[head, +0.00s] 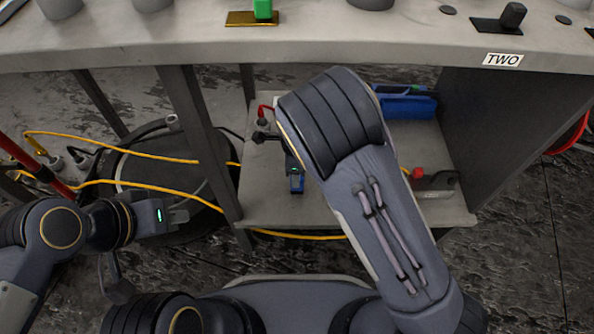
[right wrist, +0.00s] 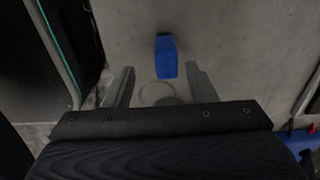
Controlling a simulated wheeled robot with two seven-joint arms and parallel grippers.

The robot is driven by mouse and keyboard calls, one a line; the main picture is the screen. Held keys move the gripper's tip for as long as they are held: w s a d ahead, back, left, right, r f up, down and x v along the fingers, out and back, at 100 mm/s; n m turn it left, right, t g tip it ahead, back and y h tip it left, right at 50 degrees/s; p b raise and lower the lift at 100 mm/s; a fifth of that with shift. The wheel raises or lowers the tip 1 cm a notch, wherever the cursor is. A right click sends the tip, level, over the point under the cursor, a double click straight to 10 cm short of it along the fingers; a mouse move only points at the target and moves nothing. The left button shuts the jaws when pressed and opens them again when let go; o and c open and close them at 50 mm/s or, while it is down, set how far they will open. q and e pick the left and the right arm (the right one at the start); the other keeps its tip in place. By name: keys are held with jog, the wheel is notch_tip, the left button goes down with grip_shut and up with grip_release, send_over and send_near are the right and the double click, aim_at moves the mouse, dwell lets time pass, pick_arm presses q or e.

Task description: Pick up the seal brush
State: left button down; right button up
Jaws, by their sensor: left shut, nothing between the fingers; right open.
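A small blue object, which I take for the seal brush (right wrist: 166,57), lies on a grey surface in the right wrist view. It is ahead of and between the spread fingers of my right gripper (right wrist: 160,85), which is open and empty. My right forearm hides much of that area, and the right fingertips cannot be made out there. My left gripper (head: 180,212) is shut and empty, left of the shelf.
The lower shelf (head: 300,213) sits under the worktop (head: 330,45). A blue item (head: 405,103) lies at its back and a dark item with a red part (head: 430,178) at its right. Dark table legs (head: 200,130) and yellow cables (head: 120,182) are at left.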

aim_at(301, 189)
notch_tip(301, 189, down, 3)
jog(key=shift+w+r+b, duration=0.1)
jog(key=shift+b, duration=0.6)
jog(key=f+b, duration=0.2)
jog(key=f, duration=0.1)
jog(key=f+b, duration=0.1)
jog(key=f, duration=0.1)
jog(key=shift+w+d, duration=0.2)
jog(key=shift+w, duration=0.05)
jog(key=shift+c, duration=0.3)
jog(key=c, duration=1)
